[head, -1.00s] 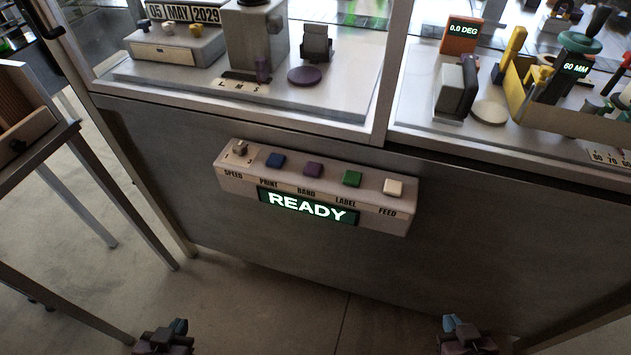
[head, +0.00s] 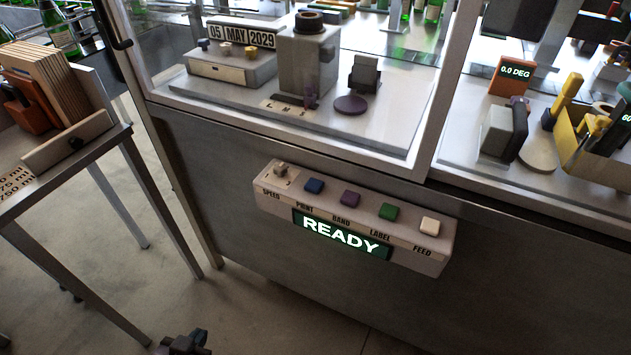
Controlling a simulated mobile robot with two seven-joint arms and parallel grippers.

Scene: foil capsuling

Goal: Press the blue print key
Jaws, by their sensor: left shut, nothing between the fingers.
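The blue print key (head: 314,186) is a small square button on top of the grey control box (head: 443,245), above the label PRINT. It sits between the speed knob (head: 281,170) and the purple band key (head: 350,198). A green label key (head: 388,212) and a cream feed key (head: 430,226) follow to the right. The lit display (head: 342,237) reads READY. My left gripper (head: 186,340) is at the bottom edge, partly cut off, shut and empty, well below and left of the box. My right gripper is out of view.
The box is fixed to the front of a metal machine with a glazed frame above. A table (head: 75,178) with a wooden rack stands at the left. The space in front of the box is clear. A date display (head: 241,35) reads 05 MAY 2029.

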